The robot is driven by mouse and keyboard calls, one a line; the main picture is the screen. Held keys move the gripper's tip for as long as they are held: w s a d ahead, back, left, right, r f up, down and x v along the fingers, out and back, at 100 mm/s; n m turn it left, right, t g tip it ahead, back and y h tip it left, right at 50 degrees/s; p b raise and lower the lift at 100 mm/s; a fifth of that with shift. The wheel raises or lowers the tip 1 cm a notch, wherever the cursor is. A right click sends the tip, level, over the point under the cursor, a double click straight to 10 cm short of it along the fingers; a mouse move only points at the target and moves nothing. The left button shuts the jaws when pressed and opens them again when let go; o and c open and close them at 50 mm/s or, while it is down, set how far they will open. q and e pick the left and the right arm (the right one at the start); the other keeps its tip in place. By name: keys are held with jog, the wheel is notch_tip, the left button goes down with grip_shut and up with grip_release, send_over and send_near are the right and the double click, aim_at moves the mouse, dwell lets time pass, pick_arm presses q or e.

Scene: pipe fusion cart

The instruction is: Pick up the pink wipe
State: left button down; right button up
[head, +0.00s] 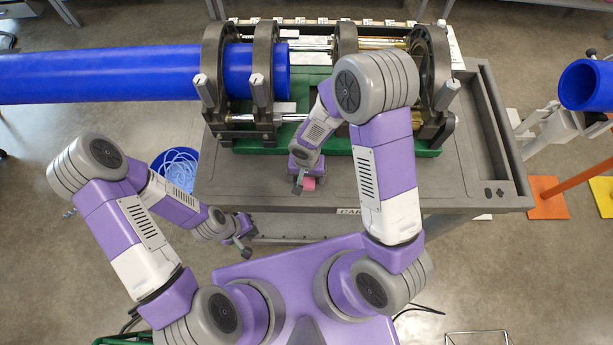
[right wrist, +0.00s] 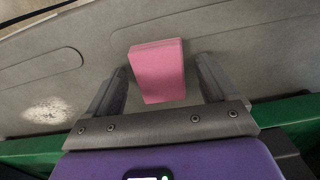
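The pink wipe (head: 309,184) is a small pink block on the grey cart top (head: 440,190), near its front edge, partly hidden by my right gripper in the head view. In the right wrist view, the wipe (right wrist: 158,70) shows between the two fingers of my right gripper (right wrist: 162,75), with a gap on each side. That gripper (head: 303,187) is open and points down at the cart top. My left gripper (head: 243,250) hangs in front of the cart, low and left, away from the wipe. Its fingers are too small to tell open from shut.
A fusion machine with dark clamp rings (head: 262,75) on a green base (head: 340,140) stands behind the wipe. A long blue pipe (head: 110,75) runs into it from the left. A blue bin (head: 178,165) is left of the cart. Another blue pipe (head: 588,85) is at far right.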

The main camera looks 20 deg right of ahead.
jog(key=c, duration=1)
jog(key=shift+r, duration=0.1)
notch_tip(320, 180, up, 10)
jog(key=p, duration=0.1)
